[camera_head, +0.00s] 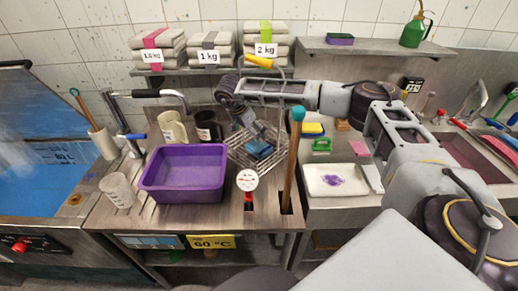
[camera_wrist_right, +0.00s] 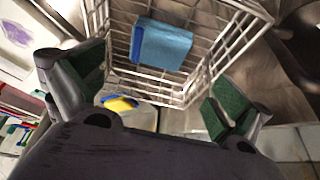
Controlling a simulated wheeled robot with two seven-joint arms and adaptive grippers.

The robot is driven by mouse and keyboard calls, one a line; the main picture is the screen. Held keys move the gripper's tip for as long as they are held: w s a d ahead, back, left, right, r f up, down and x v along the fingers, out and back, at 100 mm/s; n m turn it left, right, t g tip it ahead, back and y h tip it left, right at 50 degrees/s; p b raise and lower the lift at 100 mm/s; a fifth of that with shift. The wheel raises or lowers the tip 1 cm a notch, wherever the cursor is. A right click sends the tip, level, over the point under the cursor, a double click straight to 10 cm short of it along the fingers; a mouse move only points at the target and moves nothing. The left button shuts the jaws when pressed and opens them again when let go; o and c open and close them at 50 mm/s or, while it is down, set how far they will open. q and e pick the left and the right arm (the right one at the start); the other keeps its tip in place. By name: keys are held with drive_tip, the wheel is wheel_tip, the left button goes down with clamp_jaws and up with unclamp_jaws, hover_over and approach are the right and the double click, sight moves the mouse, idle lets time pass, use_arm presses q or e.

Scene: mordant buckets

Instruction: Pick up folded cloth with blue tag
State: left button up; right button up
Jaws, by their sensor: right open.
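A folded light-blue cloth (camera_wrist_right: 168,46) with a darker blue tag (camera_wrist_right: 137,42) along one side lies in a wire basket (camera_wrist_right: 225,60). In the head view the basket (camera_head: 274,160) stands on the counter right of the purple tub, and the cloth (camera_head: 258,151) shows inside it, partly behind my gripper. My right gripper (camera_head: 258,136) reaches down over the basket from above. In the wrist view my right gripper (camera_wrist_right: 152,92) is open and empty, its green-padded fingers wide apart, with the cloth beyond them. My left gripper is not in view.
A purple tub (camera_head: 182,178) stands left of the basket, with a dark mug (camera_head: 208,127) behind it. A stick with a teal top (camera_head: 296,115) rises close to the basket's right. Above is a shelf (camera_head: 165,71) with folded cloth stacks. A white tray (camera_head: 343,188) lies further right.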

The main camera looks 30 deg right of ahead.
hover_over(258, 146)
drive_tip(key=a, duration=0.2)
drive_tip(key=shift+s+a+f, duration=0.1)
drive_tip(key=shift+f, duration=1)
drive_tip(key=shift+s+a+f, duration=0.1)
drive_tip(key=shift+f, duration=1)
drive_tip(key=shift+p, duration=0.3)
drive_tip(key=shift+d+f+p, duration=0.35)
drive_tip(key=shift+d+f, duration=0.2)
drive_tip(key=shift+f, duration=0.2)
drive_tip(key=shift+p+x, duration=0.3)
drive_tip(key=shift+x, duration=1.45)
drive_tip(key=c, duration=0.9)
